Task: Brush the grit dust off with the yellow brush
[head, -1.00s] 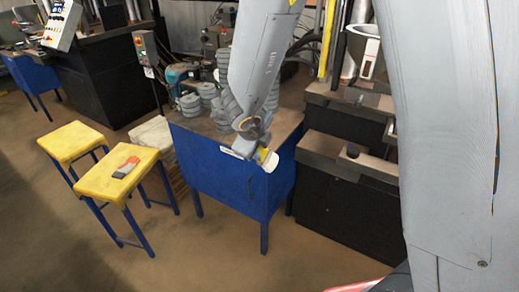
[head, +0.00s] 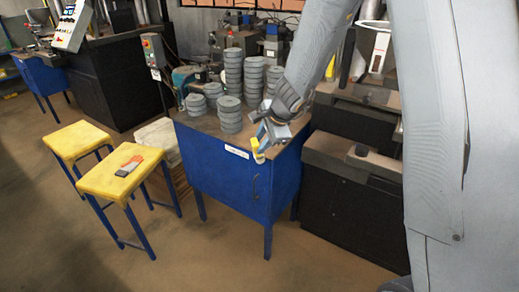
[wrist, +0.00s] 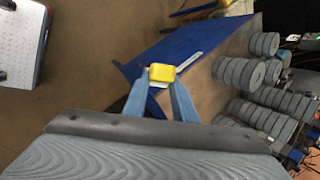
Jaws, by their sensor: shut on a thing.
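My gripper (head: 264,134) is at the front right edge of the blue cabinet's brown top (head: 283,139). It is shut on the yellow brush (head: 256,147), which shows as a small yellow block at the fingertips. In the wrist view the yellow brush (wrist: 162,73) sits between my two blue-grey fingers (wrist: 162,88). Its bristles are hard to make out. Grey flap discs stand in several stacks (head: 232,70) on the cabinet top, left of and behind my gripper. They also show at the right of the wrist view (wrist: 240,72). Grit dust cannot be told apart from the brown top.
Two yellow stools (head: 78,137) stand left of the blue cabinet (head: 232,178). A red and grey object (head: 129,166) lies on the nearer stool. Dark machinery (head: 350,152) stands close on the right. A teal machine (head: 184,78) is behind the discs. The floor in front is clear.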

